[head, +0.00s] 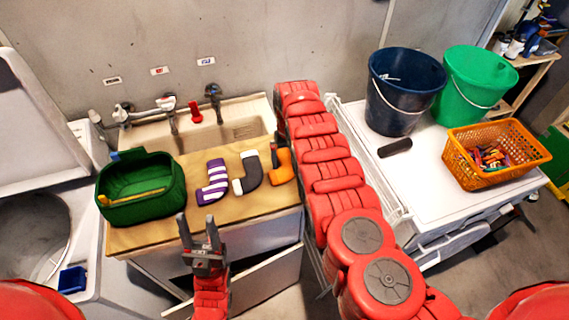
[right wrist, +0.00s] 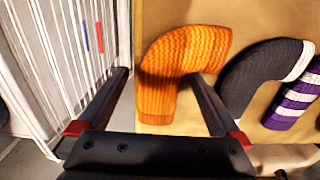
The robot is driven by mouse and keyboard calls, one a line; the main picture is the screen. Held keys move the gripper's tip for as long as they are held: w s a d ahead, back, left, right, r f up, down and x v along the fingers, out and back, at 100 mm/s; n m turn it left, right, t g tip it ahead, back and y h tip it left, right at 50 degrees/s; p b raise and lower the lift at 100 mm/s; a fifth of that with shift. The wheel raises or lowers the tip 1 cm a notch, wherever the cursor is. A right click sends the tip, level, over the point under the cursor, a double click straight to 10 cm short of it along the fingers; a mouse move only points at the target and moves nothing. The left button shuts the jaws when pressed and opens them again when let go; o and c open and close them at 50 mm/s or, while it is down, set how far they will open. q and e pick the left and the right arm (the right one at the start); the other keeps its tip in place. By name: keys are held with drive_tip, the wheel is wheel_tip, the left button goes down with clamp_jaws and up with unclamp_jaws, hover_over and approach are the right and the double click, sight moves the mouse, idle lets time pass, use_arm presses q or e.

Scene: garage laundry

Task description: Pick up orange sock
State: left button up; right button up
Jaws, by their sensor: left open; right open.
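The orange sock (head: 282,166) lies on the wooden counter (head: 130,238), partly hidden by my right arm in the head view. In the right wrist view the orange sock (right wrist: 180,62) is bent and ribbed. My right gripper (right wrist: 160,78) is open. Its right finger overlaps the sock's edge in the picture, and its left finger is apart from the sock, by the rack. I cannot tell whether it touches the sock. My left gripper (head: 200,232) is open and empty at the counter's front edge.
A dark grey sock (head: 248,172) and a purple striped sock (head: 214,182) lie left of the orange one. A green basket (head: 142,192) stands at the counter's left. A white wire rack (right wrist: 65,50) stands close beside the right gripper. The sink (head: 235,131) is behind.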

drive_tip(key=shift+f, duration=0.25)
drive_tip(key=c, duration=1.4)
drive_tip(key=shift+r, duration=0.15)
